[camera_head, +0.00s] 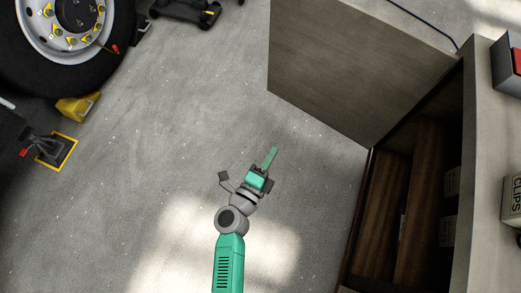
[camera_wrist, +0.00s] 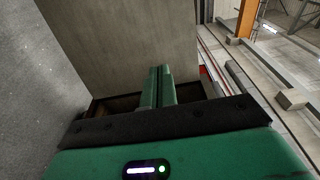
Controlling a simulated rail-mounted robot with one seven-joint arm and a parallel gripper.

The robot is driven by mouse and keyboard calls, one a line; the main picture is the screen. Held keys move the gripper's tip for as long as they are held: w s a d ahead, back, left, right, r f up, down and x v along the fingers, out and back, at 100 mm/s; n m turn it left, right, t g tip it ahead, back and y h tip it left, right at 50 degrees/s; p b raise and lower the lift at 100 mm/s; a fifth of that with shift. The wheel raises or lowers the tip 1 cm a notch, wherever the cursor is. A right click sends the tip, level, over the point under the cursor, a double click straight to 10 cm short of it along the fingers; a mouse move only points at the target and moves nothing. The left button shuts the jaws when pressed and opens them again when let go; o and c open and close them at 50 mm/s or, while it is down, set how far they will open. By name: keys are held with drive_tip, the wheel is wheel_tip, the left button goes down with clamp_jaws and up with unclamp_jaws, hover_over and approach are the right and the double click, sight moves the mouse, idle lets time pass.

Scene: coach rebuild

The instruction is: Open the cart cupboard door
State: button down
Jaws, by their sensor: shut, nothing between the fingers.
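The cart cupboard door (camera_head: 350,70) stands swung wide open in the head view, a flat grey-brown panel hinged at the cupboard's edge. The cart cupboard (camera_head: 400,200) is at the right, with its wooden inside and shelf showing. My gripper (camera_head: 271,156) is in front of the open cupboard, apart from the door, over the bare floor. Its green fingers are together with nothing between them. In the wrist view the door (camera_wrist: 125,45) fills the upper middle behind my gripper (camera_wrist: 158,72). No handle on the door can be made out.
A box marked CLIPS (camera_head: 512,200) and a grey box with red (camera_head: 508,65) sit on the cart top (camera_head: 490,150). Small boxes (camera_head: 447,230) lie inside the cupboard. A wheel (camera_head: 65,35), a yellow chock (camera_head: 77,107) and a jack (camera_head: 45,148) are at the left. Open floor lies between.

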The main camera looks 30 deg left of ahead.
drive_tip(key=shift+w+a+b, duration=0.45)
drive_tip(key=shift+w+a, duration=0.9)
drive_tip(key=shift+w, duration=0.05)
